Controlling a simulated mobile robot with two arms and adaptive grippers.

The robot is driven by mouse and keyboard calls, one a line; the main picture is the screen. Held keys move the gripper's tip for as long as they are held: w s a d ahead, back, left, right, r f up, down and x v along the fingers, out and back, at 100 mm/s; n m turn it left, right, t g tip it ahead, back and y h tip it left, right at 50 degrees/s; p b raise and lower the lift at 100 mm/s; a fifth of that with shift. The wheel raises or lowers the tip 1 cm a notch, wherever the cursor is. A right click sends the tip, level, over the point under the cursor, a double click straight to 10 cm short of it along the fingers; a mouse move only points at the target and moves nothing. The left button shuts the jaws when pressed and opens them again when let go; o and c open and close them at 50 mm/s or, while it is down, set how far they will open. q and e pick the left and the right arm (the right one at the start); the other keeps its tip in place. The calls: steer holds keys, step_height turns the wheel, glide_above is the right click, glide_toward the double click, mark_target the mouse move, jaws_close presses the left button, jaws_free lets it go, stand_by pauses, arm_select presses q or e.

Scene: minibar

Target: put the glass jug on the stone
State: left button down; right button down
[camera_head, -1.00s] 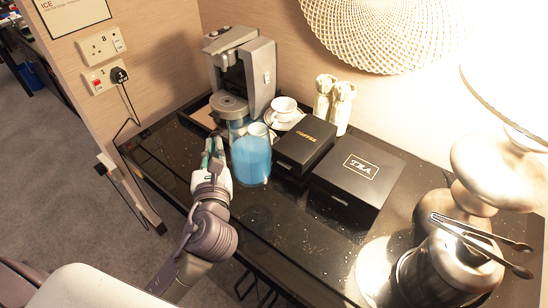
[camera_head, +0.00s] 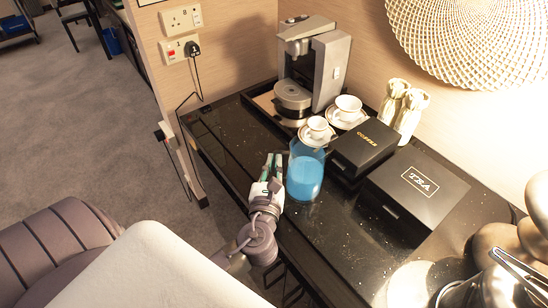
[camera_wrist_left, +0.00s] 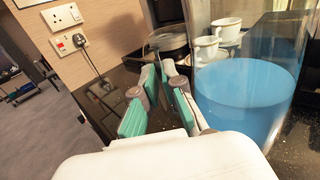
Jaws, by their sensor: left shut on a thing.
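The glass jug (camera_head: 306,176) is clear and upright, with blue liquid inside. In the head view it is over the front part of a dark speckled counter (camera_head: 230,144) that looks like stone. The jug also fills the right of the left wrist view (camera_wrist_left: 245,100). My left gripper (camera_head: 272,168) is at the jug's left side, shut on it, apparently at the clear handle. Its green-padded fingers (camera_wrist_left: 158,100) show in the left wrist view, but the handle is hard to make out. I cannot tell whether the jug's base touches the counter.
A coffee machine (camera_head: 325,65) stands behind the jug. Two white cups (camera_head: 347,106) on saucers are near it. A black coffee box (camera_head: 362,148) and a tea box (camera_head: 418,195) lie close on the right. The counter left of the jug is bare.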

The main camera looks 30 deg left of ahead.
arm_select(q)
steer(key=shift+r, duration=0.15)
steer(key=c, duration=1.7)
jaws_free()
steer(key=shift+f, duration=0.2)
steer(key=o, duration=0.4)
steer(key=shift+r, duration=0.1)
steer(key=b+v, duration=0.3)
steer(key=v, duration=0.9)
steer(key=shift+d+r, duration=0.1)
